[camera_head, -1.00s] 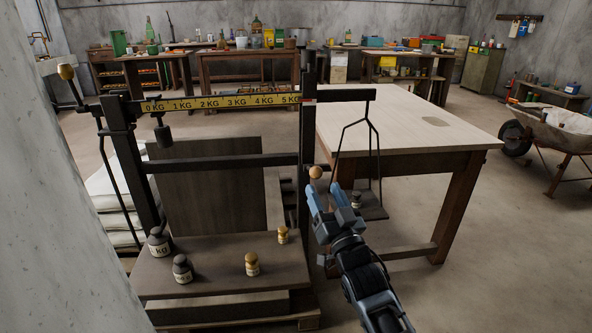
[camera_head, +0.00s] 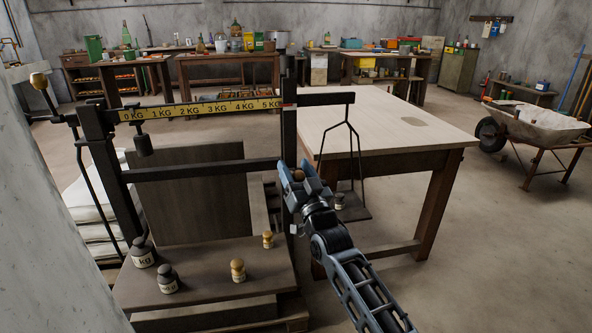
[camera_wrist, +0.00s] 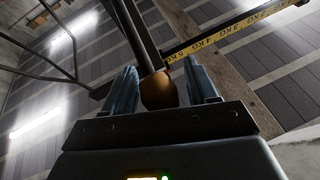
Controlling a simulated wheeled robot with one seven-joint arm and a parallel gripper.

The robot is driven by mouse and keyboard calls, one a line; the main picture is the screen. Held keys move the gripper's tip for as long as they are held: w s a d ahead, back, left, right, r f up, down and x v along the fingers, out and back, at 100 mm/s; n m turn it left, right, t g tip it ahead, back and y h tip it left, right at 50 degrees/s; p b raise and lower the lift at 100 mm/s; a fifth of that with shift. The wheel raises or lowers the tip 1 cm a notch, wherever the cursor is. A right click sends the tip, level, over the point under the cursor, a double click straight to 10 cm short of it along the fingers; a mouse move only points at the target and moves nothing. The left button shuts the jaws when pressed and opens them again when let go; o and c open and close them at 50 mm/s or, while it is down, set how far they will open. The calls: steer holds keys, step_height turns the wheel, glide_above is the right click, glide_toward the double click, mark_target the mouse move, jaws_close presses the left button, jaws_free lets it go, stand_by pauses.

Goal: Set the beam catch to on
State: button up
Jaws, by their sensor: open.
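The beam scale has a dark frame with a yellow beam (camera_head: 200,110) marked in KG. A round wooden knob (camera_head: 298,175) sits by the right post, and a dark bar runs up beside it in the wrist view. My gripper (camera_head: 293,168) is at this knob. In the wrist view the knob (camera_wrist: 158,90) lies between the two open fingers, with a visible gap to the right finger. Whether the left finger touches it I cannot tell. Another wooden knob (camera_head: 39,80) tops a lever at the scale's left end. Neither shows a readable on or off mark.
Several weights, such as a grey one (camera_head: 143,253) and a tan one (camera_head: 238,270), stand on the scale platform (camera_head: 205,287). A hanging pan (camera_head: 355,210) is right of my gripper. A pale-topped table (camera_head: 400,125) stands behind it. Open floor lies right.

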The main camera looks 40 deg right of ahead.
steer(key=shift+c, duration=0.4)
jaws_close()
